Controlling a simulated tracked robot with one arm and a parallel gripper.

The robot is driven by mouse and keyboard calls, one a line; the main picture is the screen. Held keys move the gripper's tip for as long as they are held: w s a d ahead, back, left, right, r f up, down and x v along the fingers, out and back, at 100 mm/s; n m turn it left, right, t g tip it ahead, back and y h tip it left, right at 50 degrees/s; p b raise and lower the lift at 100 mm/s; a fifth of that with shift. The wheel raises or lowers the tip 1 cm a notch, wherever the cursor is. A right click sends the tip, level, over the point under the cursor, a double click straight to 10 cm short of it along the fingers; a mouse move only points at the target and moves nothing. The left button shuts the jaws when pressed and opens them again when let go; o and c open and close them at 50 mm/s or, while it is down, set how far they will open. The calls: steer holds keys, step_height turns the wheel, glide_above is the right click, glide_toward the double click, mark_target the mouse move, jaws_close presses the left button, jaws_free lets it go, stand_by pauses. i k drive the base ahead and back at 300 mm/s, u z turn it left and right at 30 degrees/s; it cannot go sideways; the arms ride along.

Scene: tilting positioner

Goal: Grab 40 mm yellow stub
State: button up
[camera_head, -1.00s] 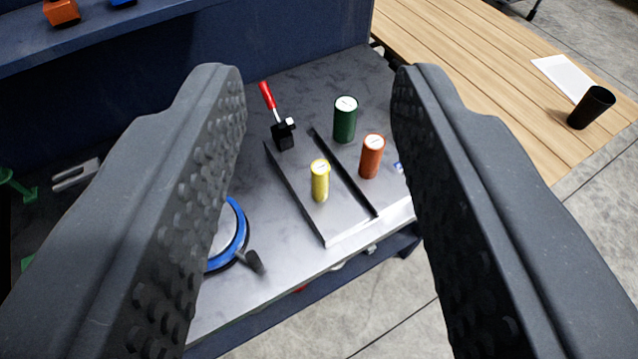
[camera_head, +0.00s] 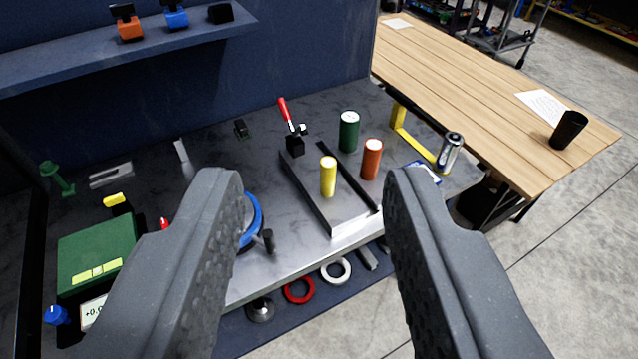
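The yellow stub (camera_head: 328,178) is a slim upright cylinder with a pale top. It stands on a raised metal plate (camera_head: 322,206) on the grey workbench. My gripper (camera_head: 312,185) is open and empty. Its two dark, studded fingers frame the lower part of the view, and the stub shows in the gap between them, farther off and untouched. An orange-red cylinder (camera_head: 372,160) and a green cylinder (camera_head: 348,132) stand upright behind and to the right of the yellow stub, beyond a dark rail.
A red-handled clamp (camera_head: 293,138) stands at the plate's back left. A blue-rimmed round part (camera_head: 254,218) is partly hidden by the left finger. A green box (camera_head: 97,252) sits at left. A silver cylinder (camera_head: 449,152) and yellow bracket (camera_head: 410,137) are at right. A shelf (camera_head: 70,62) overhangs the back left.

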mark_target(328, 165)
steer(key=u, duration=0.3)
steer(key=i, duration=1.25)
steer(key=z, duration=0.6)
